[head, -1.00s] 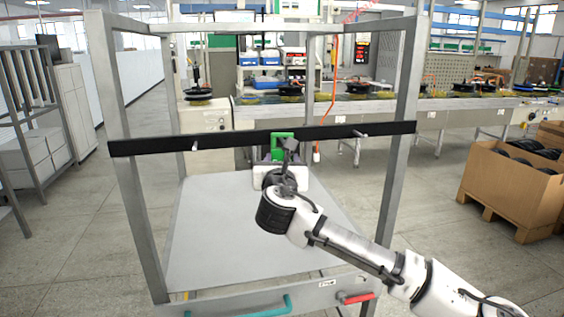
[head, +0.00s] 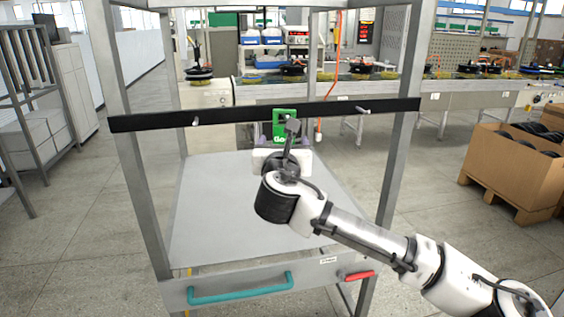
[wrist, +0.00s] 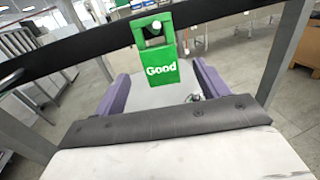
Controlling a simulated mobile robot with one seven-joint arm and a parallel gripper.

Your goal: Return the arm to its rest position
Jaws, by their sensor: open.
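My arm reaches from the lower right of the head view into the metal frame of a cart. My gripper (wrist: 158,98) is open, with its two purple fingers apart in the wrist view; it is small and partly hidden by my wrist in the head view. A green "Good" tag (wrist: 157,68) hangs from a peg on the black crossbar (wrist: 85,48). In the wrist view the tag appears between and beyond the fingers; I cannot tell whether they touch it. The tag also shows in the head view (head: 284,121).
The cart's grey shelf (head: 215,215) is bare below my arm. A teal handle (head: 240,289) and a red handle (head: 359,277) are at its front. Metal posts (head: 398,130) stand on both sides. A cardboard box (head: 510,170) with black parts stands at right. A conveyor line runs behind.

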